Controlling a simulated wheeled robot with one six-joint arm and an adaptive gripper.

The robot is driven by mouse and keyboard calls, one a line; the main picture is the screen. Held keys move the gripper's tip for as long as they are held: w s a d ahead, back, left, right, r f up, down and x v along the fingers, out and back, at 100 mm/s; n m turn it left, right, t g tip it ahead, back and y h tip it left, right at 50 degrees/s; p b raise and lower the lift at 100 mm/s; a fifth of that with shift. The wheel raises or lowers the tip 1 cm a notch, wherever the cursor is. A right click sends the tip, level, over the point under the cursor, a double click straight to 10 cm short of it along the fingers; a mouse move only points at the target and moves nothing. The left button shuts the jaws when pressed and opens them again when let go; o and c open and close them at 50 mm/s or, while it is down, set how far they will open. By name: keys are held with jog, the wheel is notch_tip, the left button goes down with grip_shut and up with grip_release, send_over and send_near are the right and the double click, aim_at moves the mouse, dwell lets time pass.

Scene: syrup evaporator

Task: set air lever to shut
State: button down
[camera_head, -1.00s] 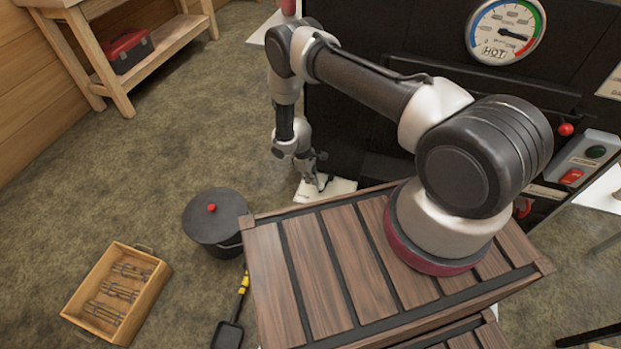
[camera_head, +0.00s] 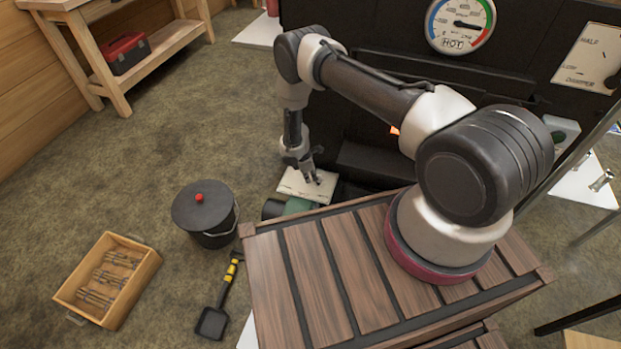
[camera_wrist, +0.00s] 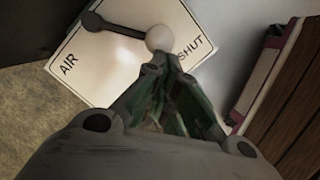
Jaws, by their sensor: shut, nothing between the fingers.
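The air lever shows in the wrist view as a dark bar with a pale round knob (camera_wrist: 158,38) at its end. Its dark pivot is at the upper left of a white plate (camera_wrist: 100,68) marked AIR and SHUT. The bar points right, with the knob just left of the word SHUT. My gripper (camera_wrist: 170,66) is shut and empty, its fingertips right at the knob's near side; I cannot tell whether they touch. In the head view my gripper (camera_head: 313,180) is over the white plate (camera_head: 293,184), low beside the black evaporator; the lever is too small to make out there.
A lidded black pot (camera_head: 203,213), a shovel (camera_head: 213,320) and a wooden crate (camera_head: 108,280) stand on the floor at left. The black evaporator front (camera_head: 375,65) with its gauge (camera_head: 460,22) is behind my arm. Open floor lies left of the plate.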

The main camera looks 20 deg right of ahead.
jog(key=shift+s+d, duration=0.1)
jog(key=shift+d, duration=0.3)
dwell(0.4)
